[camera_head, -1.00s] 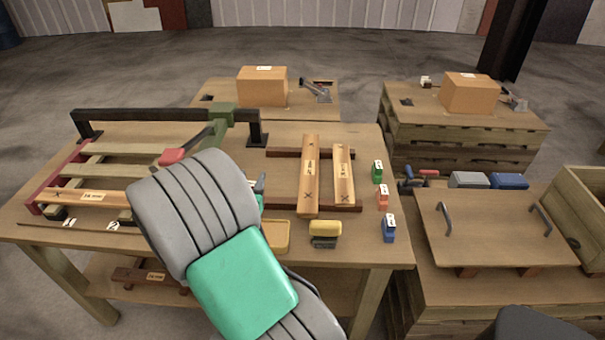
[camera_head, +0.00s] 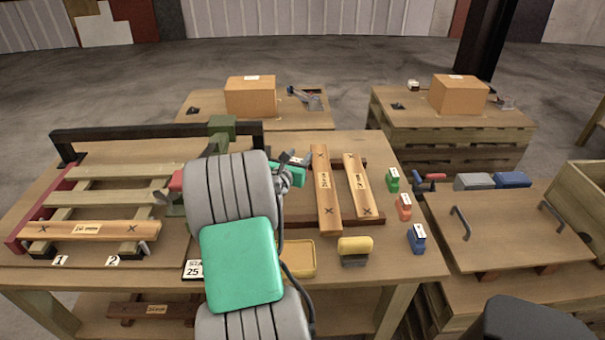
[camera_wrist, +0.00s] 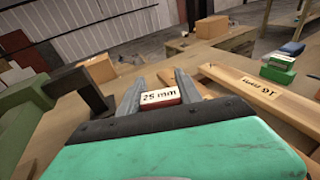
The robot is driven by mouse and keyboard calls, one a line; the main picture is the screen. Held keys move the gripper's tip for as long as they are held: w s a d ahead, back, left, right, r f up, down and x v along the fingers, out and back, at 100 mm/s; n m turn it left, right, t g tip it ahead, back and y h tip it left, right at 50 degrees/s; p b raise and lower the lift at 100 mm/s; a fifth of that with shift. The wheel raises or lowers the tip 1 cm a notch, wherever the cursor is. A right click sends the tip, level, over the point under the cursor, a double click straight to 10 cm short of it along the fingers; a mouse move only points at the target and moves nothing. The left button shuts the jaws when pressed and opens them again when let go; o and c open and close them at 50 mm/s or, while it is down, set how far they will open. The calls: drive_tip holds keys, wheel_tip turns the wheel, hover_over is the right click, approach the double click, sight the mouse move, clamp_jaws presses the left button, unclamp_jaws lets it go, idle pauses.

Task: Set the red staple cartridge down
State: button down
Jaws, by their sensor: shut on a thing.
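My gripper (camera_wrist: 160,92) is shut on a small block with a white "25 mm" label and a red lower edge, the red staple cartridge (camera_wrist: 167,99). The cartridge sits between the two grey fingertips in the wrist view, and its underside is hidden. In the head view my gripper (camera_head: 294,164) is over the back middle of the workbench (camera_head: 360,245), left of the two wooden boards, and the cartridge is mostly hidden there. I cannot tell whether it touches the bench.
Green (camera_head: 393,180), orange-red (camera_head: 404,207) and blue (camera_head: 416,239) labelled blocks stand along the bench's right edge. Two boards (camera_head: 326,205) lie left of them. A slatted frame (camera_head: 90,199) fills the left.

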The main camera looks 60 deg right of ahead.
drive_tip(key=f, duration=0.4)
drive_tip(key=shift+w+f, duration=0.2)
drive_tip(key=shift+a+r, duration=0.1)
drive_tip(key=shift+s+f+b, duration=0.1)
drive_tip(key=shift+f+b, duration=0.35)
drive_tip(key=shift+f, duration=0.05)
drive_tip(key=shift+f, duration=0.1)
drive_tip(key=c, duration=0.8)
unclamp_jaws()
